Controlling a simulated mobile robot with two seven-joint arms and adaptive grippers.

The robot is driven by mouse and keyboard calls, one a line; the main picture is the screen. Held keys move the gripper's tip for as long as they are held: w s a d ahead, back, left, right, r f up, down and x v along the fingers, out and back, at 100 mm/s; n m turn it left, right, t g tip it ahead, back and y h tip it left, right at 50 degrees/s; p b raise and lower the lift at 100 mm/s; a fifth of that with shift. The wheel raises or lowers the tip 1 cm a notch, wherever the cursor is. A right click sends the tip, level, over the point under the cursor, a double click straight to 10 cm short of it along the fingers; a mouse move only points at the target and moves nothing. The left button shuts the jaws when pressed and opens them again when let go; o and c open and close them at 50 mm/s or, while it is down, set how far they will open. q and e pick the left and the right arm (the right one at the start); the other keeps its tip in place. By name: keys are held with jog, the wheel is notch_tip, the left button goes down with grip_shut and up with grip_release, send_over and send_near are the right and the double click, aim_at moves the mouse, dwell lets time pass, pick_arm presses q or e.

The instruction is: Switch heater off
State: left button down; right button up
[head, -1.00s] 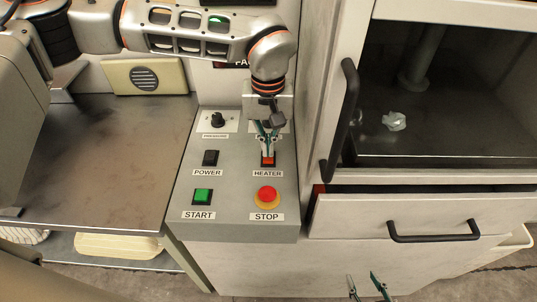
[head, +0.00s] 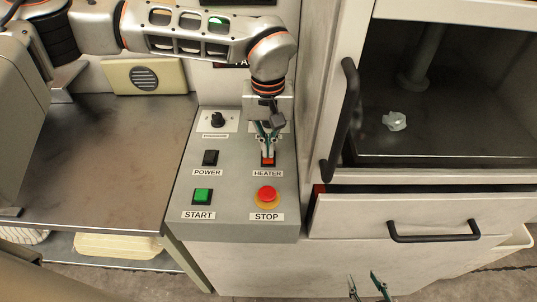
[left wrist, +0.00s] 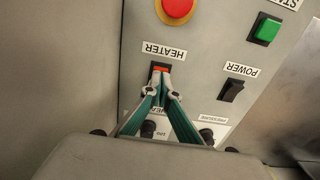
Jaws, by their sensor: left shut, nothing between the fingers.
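The heater switch (head: 268,161) is a small red rocker in a dark frame above the HEATER label on the grey control panel (head: 232,222). It also shows in the left wrist view (left wrist: 161,68), partly covered by the fingertips. My left gripper (head: 266,150) is shut and empty, pointing down with its tips at the switch; whether they touch it I cannot tell. In the left wrist view its fingertips (left wrist: 161,88) meet at the switch's edge. My right gripper (head: 367,287) shows only its fingertips at the bottom edge, apart and with nothing between them.
The black power switch (head: 210,157), green start button (head: 202,196) and red stop button (head: 267,194) sit close by on the panel. A knob (head: 218,120) is behind. To the right are an open-fronted cabinet with a black handle (head: 342,120) and a slightly open drawer (head: 425,212).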

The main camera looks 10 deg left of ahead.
aim_at(268, 159)
pick_arm(q)
jog(key=shift+f, duration=0.45)
jog(key=shift+f+b, duration=0.35)
jog(key=shift+f, duration=0.2)
dwell(0.4)
jog(key=shift+r, duration=0.15)
jog(key=shift+r+p, duration=2.6)
jog(key=shift+r, duration=0.85)
jog(key=shift+f, duration=0.1)
